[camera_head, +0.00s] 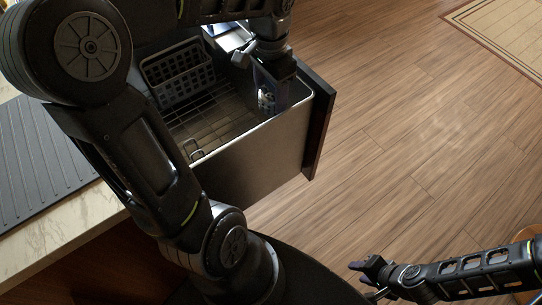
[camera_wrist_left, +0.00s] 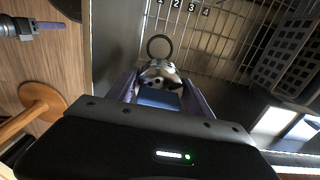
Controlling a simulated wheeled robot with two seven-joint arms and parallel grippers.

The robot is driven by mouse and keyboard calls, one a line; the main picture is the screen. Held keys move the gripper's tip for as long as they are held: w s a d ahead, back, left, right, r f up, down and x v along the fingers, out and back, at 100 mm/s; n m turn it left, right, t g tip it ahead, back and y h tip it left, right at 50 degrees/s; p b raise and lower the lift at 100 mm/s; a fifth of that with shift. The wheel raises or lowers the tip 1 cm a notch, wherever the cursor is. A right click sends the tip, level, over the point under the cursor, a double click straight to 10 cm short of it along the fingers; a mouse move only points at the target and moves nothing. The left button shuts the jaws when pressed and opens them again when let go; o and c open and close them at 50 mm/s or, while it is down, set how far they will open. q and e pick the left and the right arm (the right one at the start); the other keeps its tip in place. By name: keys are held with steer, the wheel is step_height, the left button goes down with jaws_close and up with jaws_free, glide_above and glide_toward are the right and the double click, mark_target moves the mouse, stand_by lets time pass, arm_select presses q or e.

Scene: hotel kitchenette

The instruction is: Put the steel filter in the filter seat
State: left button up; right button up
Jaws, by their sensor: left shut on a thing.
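My left gripper (camera_head: 268,98) reaches down into the front corner of the pulled-out steel drawer. In the left wrist view its two purple fingers are shut on a shiny, pale piece with dark spots (camera_wrist_left: 160,74), which looks like the steel filter. The fingers and the gripper body hide much of it. A dark ring (camera_wrist_left: 160,47) shows just beyond the held piece; I cannot tell whether it is the filter seat or part of the filter. My right gripper (camera_head: 369,274) is low over the floor, away from the drawer, its jaws unclear.
The drawer's steel front wall (camera_head: 250,150) stands close by my left gripper. A wire rack (camera_head: 205,120) lies in the drawer, with a grey basket (camera_head: 180,75) at its far left. A counter with a dark ribbed mat (camera_head: 40,160) is at left. Open wooden floor lies right.

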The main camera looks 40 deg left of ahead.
arm_select(q)
step_height(320, 180, down, 22)
steer(key=b, duration=0.3)
steer(key=shift+b, duration=0.35)
steer(key=shift+f+b, duration=0.5)
steer(key=shift+f, duration=1.55)
steer(key=shift+f, duration=0.15)
steer(key=o, duration=1.4)
steer(key=shift+r, duration=0.45)
step_height(320, 180, up, 11)
steer(key=p, duration=0.2)
steer(key=shift+r+p, duration=0.2)
steer(key=shift+p, duration=0.1)
